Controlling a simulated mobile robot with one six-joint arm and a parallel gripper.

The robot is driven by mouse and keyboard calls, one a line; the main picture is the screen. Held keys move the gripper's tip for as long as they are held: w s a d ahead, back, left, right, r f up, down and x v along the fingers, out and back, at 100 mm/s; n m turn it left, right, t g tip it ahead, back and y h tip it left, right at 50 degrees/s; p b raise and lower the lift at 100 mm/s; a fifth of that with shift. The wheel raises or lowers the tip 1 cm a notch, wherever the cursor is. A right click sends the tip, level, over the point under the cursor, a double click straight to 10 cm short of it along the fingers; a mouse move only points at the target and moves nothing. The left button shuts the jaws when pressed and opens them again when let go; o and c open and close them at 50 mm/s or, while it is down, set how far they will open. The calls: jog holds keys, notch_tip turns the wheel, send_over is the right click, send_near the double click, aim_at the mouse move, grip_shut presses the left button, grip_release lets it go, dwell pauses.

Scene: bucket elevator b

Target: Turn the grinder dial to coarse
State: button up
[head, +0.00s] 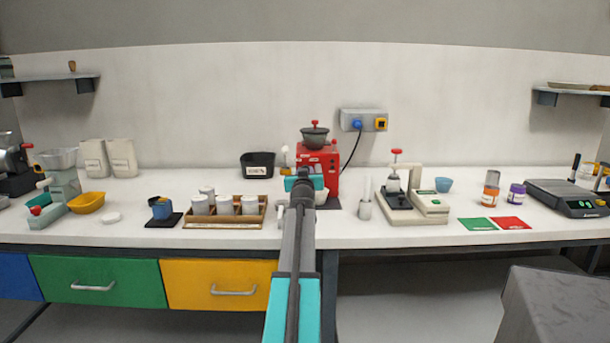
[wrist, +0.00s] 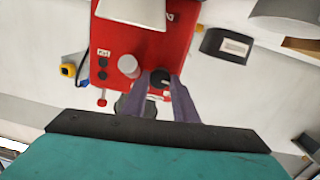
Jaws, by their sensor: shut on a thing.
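The red grinder (head: 331,160) stands at the back middle of the bench with a dark hopper (head: 314,136) on top. My arm hides part of its front in the head view. In the wrist view, which is turned upside down, the grinder's red front (wrist: 115,40) fills the upper middle. A small black round dial (wrist: 159,77) sits on that front beside a pale round knob (wrist: 128,66). My gripper (wrist: 160,84) has its two purple fingers closed on either side of the black dial. I cannot read the dial's setting.
A black bin (head: 257,165) stands left of the grinder. A wooden tray of white cups (head: 225,224) lies in front on the left. A wall socket box (head: 363,120) is behind on the right, and a press on a scale (head: 410,205) stands to the right.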

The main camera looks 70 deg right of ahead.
jog(key=m, duration=0.4)
jog(key=shift+s+m+t, duration=0.1)
jog(key=shift+m+t, duration=0.2)
jog(key=shift+m, duration=0.1)
jog(key=o, duration=1.1)
jog(key=shift+c, duration=0.2)
jog(key=shift+a, duration=0.1)
jog(key=p+v, duration=0.2)
jog(key=v, duration=0.5)
jog(key=shift+a+r, duration=0.2)
jog(key=shift+a, duration=0.25)
dwell(0.3)
